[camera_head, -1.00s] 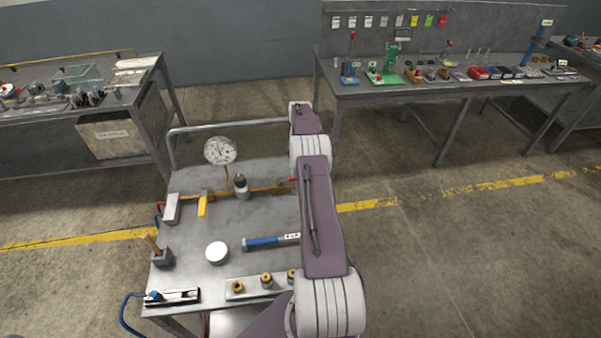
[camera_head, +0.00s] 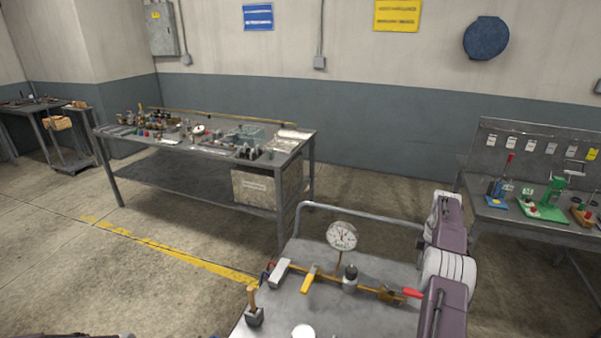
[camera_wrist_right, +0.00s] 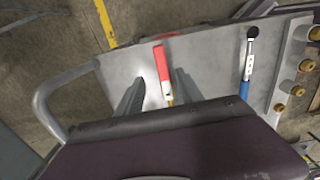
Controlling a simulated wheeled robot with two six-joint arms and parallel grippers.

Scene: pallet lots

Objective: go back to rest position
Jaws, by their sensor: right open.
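My right arm (camera_head: 447,262) reaches out over the right side of a grey metal cart (camera_head: 375,265); its gripper cannot be made out in the head view. In the right wrist view my right gripper (camera_wrist_right: 160,80) is open, its two grey fingers apart above the cart top. A red lever (camera_wrist_right: 161,63) shows between the fingers, and I cannot tell whether they touch it. The red lever also shows in the head view (camera_head: 412,292), beside my arm at the end of a brass pipe piece. My left gripper is not in view.
The cart carries a dial gauge (camera_head: 342,236), a yellow-handled tool (camera_head: 309,279) and a wood-handled block (camera_head: 254,312). A blue-handled tool (camera_wrist_right: 246,75) lies beside the lever. A cluttered workbench (camera_head: 213,148) stands behind left, another bench (camera_head: 530,218) at right. Open floor lies left of the cart.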

